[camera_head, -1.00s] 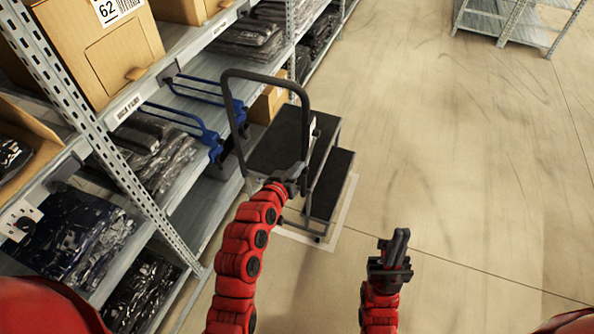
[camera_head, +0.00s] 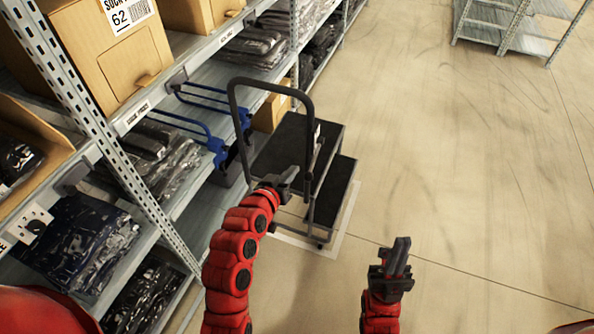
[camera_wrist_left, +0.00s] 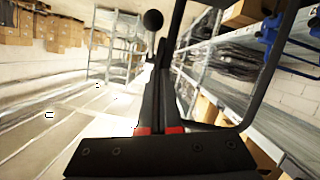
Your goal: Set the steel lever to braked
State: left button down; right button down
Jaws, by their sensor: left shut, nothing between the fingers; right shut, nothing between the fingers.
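The steel lever, a thin rod with a black ball knob (camera_wrist_left: 152,20), stands just beyond my left fingertips in the left wrist view. In the head view its pale shaft (camera_head: 317,133) shows small beside the handle hoop of the step cart (camera_head: 290,148). My left gripper (camera_head: 291,173) is shut and empty, close to the hoop on its near side. It also shows in the left wrist view (camera_wrist_left: 166,75), with the knob above its tips. Whether it touches the lever, and which setting the lever is in, I cannot tell. My right gripper (camera_head: 400,248) is shut and empty over bare floor.
The cart's black hoop handle (camera_head: 233,108) rises beside my left gripper. Blue brackets (camera_head: 215,143) stick out from the shelf rack (camera_head: 145,180) on the left, close to the hoop. The floor (camera_head: 470,180) on the right is clear.

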pick_arm(q)
jog(key=v, duration=0.6)
jog(key=shift+d+f+b, duration=0.1)
jog(key=shift+f+b, duration=0.15)
jog(key=shift+b, duration=0.1)
